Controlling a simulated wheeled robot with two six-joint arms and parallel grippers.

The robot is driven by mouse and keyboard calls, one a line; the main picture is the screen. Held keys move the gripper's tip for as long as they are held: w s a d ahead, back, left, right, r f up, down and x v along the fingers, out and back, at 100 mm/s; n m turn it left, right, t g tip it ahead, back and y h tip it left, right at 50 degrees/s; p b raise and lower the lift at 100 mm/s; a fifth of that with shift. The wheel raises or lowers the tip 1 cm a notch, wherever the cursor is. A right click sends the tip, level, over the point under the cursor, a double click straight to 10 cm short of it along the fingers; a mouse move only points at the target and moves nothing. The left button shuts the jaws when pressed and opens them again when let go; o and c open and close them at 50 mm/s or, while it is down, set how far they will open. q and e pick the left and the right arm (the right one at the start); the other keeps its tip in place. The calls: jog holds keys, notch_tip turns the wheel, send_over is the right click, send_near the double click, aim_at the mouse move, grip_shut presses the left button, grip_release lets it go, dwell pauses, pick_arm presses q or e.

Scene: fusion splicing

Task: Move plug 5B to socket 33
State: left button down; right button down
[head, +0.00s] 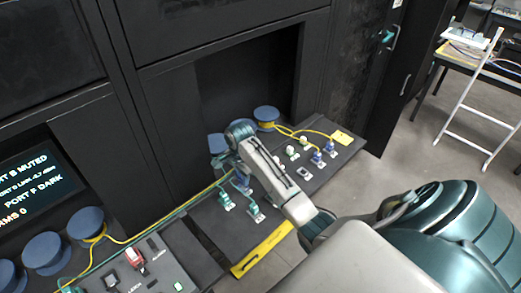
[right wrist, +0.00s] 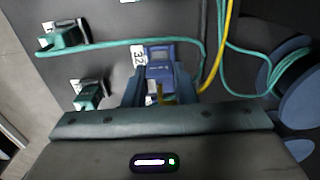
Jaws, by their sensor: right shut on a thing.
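My right gripper (right wrist: 158,88) is shut on a blue plug (right wrist: 160,65) at a socket with a white label that seems to read 32. I cannot tell whether the plug is fully seated. A short yellow piece shows between the fingers. In the head view, my right gripper (head: 241,184) is over the left part of the dark panel, and the arm hides much of what it holds. No marking 5B or 33 is readable. A dark empty-looking socket (head: 305,173) lies right of the arm. My left gripper is not in view.
Green plugs (head: 255,212) with teal cables stand close to my right gripper. Blue plugs (head: 318,158) and white-topped parts (head: 292,152) stand at the right. Yellow and teal cables run across the panel beside the held plug. Blue spools (head: 266,115) line the back.

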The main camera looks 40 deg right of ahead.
jog(key=shift+r, duration=1.8)
